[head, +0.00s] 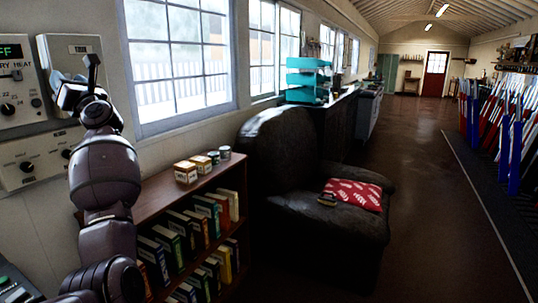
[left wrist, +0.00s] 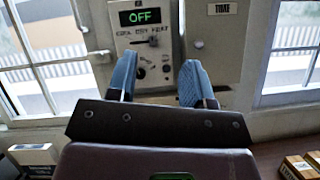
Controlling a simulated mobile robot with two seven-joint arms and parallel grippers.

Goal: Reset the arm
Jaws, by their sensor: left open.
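My left arm rises at the left edge of the head view, with its gripper (head: 78,84) raised in front of the wall panels. In the left wrist view its two blue-padded fingers (left wrist: 158,72) are apart, with nothing between them. Beyond them is a cream control panel (left wrist: 150,45) with a green "OFF" display (left wrist: 140,16) and small knobs. Part of this panel (head: 14,75) shows in the head view. I cannot tell how far the fingers are from the panel, and they hide parts of it. My right gripper is not in view.
A low bookshelf (head: 155,195) with small boxes (head: 186,172) and tins on top stands below the window. A dark armchair (head: 290,215) with a red cushion (head: 353,194) is beside it. Levers (head: 500,130) line the right; the floor (head: 430,220) between is clear.

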